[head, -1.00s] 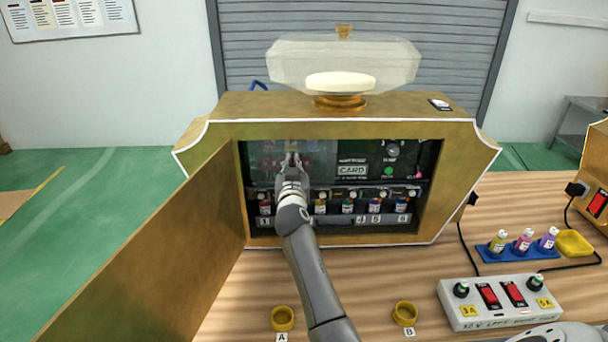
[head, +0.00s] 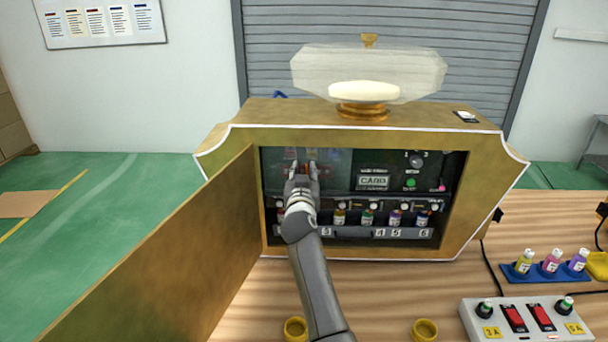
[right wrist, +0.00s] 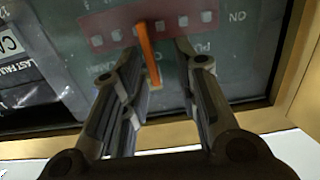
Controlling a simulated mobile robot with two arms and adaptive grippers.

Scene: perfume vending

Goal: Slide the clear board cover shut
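The clear board cover (head: 334,168) is a see-through sheet in the upper left of the open cabinet's dark panel. In the right wrist view it lies over a red strip with pale squares (right wrist: 165,27). An orange tab (right wrist: 148,52) stands out from it. My right gripper (head: 303,167) is at the cover, inside the cabinet opening. In the right wrist view my right gripper (right wrist: 160,57) has its fingers apart, one on each side of the tab, with a clear gap at the right finger. My left gripper is not in view.
The cabinet's door (head: 165,255) stands open at the left. Small bottles (head: 367,217) line a shelf below the cover, partly hidden by my arm. Yellow rings (head: 424,330), a switch box (head: 525,318) and a blue bottle rack (head: 535,273) are on the table.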

